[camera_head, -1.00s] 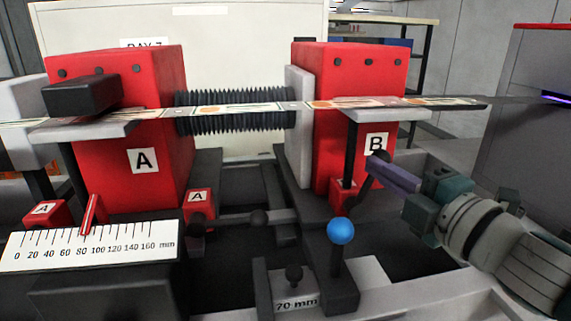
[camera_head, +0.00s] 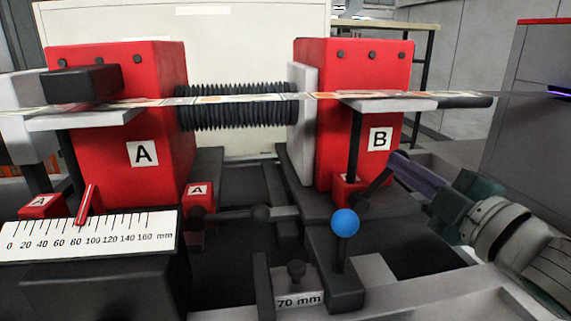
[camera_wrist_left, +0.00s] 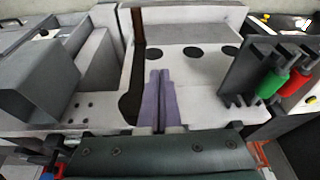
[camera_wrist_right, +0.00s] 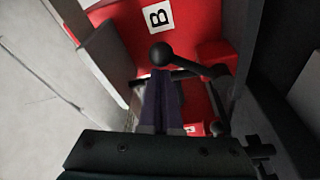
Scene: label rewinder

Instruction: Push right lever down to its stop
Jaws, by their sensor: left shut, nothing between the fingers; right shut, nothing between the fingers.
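The right lever (camera_head: 375,187) is a black rod at the small red block below the red housing marked B (camera_head: 355,120). It slants up to the right in the head view, its upper end partly hidden by my right gripper's fingers. In the right wrist view its black ball knob (camera_wrist_right: 160,54) is just beyond the fingertips. My right gripper (camera_head: 396,160) is shut and empty, its purple fingers at the lever's knob end. They look close to or touching the knob; contact is unclear. My left gripper (camera_wrist_left: 159,72) is shut and empty, away from the levers and outside the head view.
A blue ball knob on a post (camera_head: 344,222) stands in front of the right lever. A second black lever (camera_head: 235,214) lies nearly level beside the housing marked A (camera_head: 165,130). The label web (camera_head: 240,98) crosses above. A scale plate (camera_head: 100,235) is at front left.

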